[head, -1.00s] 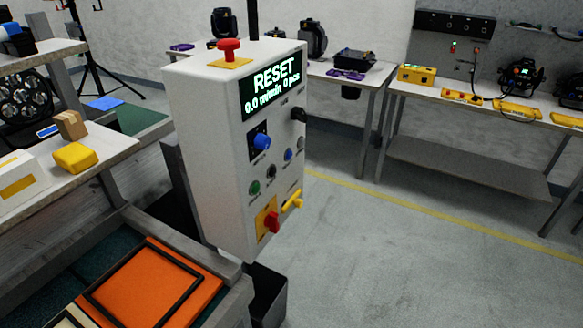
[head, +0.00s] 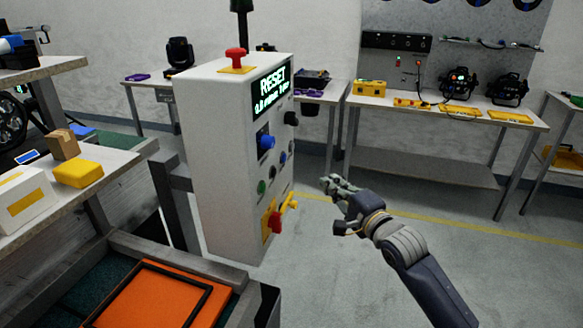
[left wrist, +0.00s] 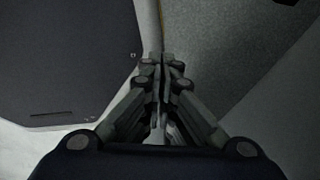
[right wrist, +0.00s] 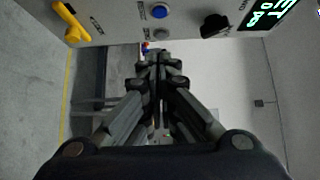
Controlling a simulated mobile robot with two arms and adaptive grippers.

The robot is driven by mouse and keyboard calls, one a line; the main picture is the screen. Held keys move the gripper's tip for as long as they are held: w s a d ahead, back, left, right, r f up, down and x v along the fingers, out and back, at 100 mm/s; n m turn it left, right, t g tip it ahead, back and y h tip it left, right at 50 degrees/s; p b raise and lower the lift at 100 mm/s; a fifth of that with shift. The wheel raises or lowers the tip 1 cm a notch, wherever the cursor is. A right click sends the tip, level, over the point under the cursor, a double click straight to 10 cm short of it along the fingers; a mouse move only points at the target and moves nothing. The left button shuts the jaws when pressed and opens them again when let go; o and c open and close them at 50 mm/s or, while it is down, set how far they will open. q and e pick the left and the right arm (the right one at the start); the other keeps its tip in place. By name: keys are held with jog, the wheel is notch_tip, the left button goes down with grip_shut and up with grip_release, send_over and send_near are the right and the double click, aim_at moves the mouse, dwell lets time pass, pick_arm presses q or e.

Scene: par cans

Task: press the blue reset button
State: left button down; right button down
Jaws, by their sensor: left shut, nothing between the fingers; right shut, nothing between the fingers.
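The white control box (head: 225,150) stands left of centre in the head view, its screen (head: 271,90) showing RESET. The small blue button (head: 283,158) is on its panel face, right of the larger blue knob (head: 266,142). In the right wrist view the blue button (right wrist: 160,11) shows at the top edge, beside a grey button (right wrist: 162,33). My right gripper (head: 327,184) is shut and empty, to the right of the panel and apart from it. My left gripper (left wrist: 162,62) is shut and empty in the left wrist view; it is outside the head view.
A red mushroom button (head: 236,56) tops the box. A red knob (head: 276,222) and yellow lever (head: 291,202) jut from the lower panel. An orange tray (head: 160,300) lies in front. A workbench (head: 440,110) stands behind; the floor between is clear.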

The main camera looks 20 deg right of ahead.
pick_arm(q)
jog(key=shift+d, duration=0.35)
pick_arm(e)
jog(key=shift+w+d+r, duration=0.1)
jog(key=shift+w, duration=0.05)
jog(key=p, duration=0.2)
send_near(285, 152)
jog(key=w+d, duration=0.2)
jog(key=w, duration=0.1)
pick_arm(q)
jog(key=shift+w+a+r, duration=0.1)
jog(key=shift+a+r, duration=0.05)
jog(key=shift+r, duration=0.4)
jog(key=shift+a+r, duration=0.15)
jog(key=shift+r, duration=0.4)
pick_arm(e)
jog(key=shift+w+a+f, duration=0.25)
jog(key=shift+w+a, duration=0.3)
jog(key=shift+a, duration=0.3)
jog(key=shift+w+a, duration=0.35)
jog(key=shift+a, duration=0.2)
pick_arm(q)
jog(key=shift+r, duration=0.15)
pick_arm(e)
jog(key=shift+r, duration=0.1)
pick_arm(q)
jog(key=shift+d, duration=0.1)
pick_arm(e)
jog(key=shift+a+r, duration=0.1)
